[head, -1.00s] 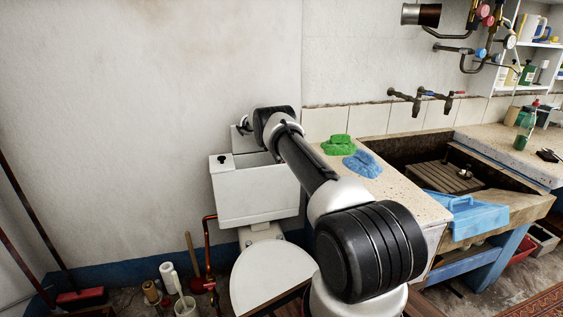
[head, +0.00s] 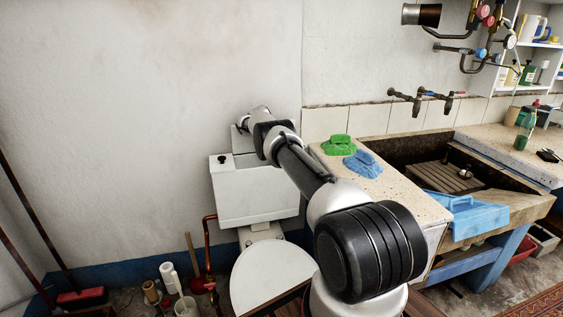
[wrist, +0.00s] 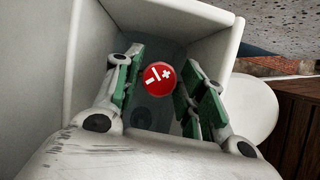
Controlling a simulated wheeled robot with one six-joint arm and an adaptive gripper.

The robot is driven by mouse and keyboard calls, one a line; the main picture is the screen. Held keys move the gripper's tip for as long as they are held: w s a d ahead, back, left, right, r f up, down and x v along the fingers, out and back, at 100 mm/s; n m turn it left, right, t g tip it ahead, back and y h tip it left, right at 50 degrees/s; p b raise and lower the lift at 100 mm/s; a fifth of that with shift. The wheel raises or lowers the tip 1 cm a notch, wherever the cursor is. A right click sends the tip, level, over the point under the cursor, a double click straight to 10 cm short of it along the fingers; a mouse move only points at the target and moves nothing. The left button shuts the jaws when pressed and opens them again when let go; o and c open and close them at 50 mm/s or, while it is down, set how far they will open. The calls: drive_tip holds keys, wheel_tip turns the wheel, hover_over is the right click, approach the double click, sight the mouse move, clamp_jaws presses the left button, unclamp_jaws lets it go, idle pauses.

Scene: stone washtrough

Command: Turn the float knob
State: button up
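The float knob (wrist: 160,78) is a round red cap with white minus and plus marks, inside the open cistern (wrist: 190,38) in the wrist view. My gripper (wrist: 164,58) is open, with its green-padded fingers on either side of the knob. Small gaps show between the pads and the knob, and I cannot tell whether either finger touches it. In the head view the white cistern (head: 255,197) stands against the wall behind the toilet lid. There my arm hides the knob, and the fingers are not visible.
The toilet lid (head: 270,277) is down in front of the cistern. A stone counter with a green cloth (head: 337,145) and a blue cloth (head: 362,163) stands close on the right, beside the trough (head: 425,152). Cistern walls surround my fingers closely.

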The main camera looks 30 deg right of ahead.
drive_tip(key=s+v, duration=0.1)
drive_tip(key=v, duration=0.6)
drive_tip(key=shift+w+r, duration=0.25)
drive_tip(key=shift+w, duration=0.3)
drive_tip(key=shift+a, duration=0.1)
